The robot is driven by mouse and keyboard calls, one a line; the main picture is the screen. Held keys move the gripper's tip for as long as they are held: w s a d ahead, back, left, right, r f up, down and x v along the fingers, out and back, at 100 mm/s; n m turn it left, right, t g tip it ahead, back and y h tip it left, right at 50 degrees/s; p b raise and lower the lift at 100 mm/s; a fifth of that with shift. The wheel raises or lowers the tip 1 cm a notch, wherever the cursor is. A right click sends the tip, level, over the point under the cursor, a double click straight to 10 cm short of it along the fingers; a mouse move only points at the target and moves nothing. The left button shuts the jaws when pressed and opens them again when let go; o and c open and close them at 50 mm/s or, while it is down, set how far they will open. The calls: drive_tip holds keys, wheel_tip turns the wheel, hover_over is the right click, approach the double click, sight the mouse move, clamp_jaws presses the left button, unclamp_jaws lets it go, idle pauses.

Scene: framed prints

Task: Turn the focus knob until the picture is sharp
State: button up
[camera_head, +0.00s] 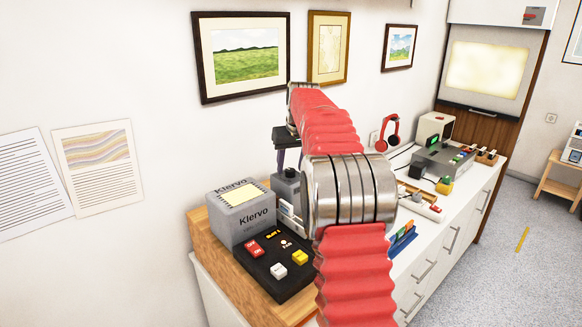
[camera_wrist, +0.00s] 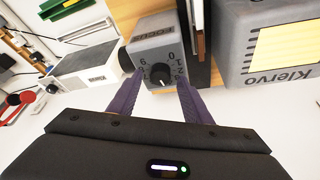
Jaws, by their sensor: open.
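The focus knob (camera_wrist: 161,75) is a small black dial with a pale pointer line, on a grey box (camera_wrist: 154,48) with numbers around the dial. In the wrist view my gripper (camera_wrist: 159,92) is open, with its purple fingers on either side of the knob; I cannot tell whether they touch it. In the head view the grey box (camera_head: 288,186) is partly hidden by my arm. The picture (camera_head: 486,69) on the far screen is a pale yellow glow with no clear detail.
A grey Klervo box (camera_head: 241,217) and a black button panel (camera_head: 275,268) stand left of the knob box. A white box (camera_wrist: 88,70) is close to it in the wrist view. Red headphones (camera_head: 388,132) and a grey device (camera_head: 443,160) stand farther along the counter.

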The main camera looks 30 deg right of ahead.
drive_tip(key=shift+w+f, duration=0.15)
drive_tip(key=shift+f, duration=0.2)
drive_tip(key=shift+c, duration=0.2)
drive_tip(key=c, duration=1)
drive_tip(key=shift+m, duration=0.3)
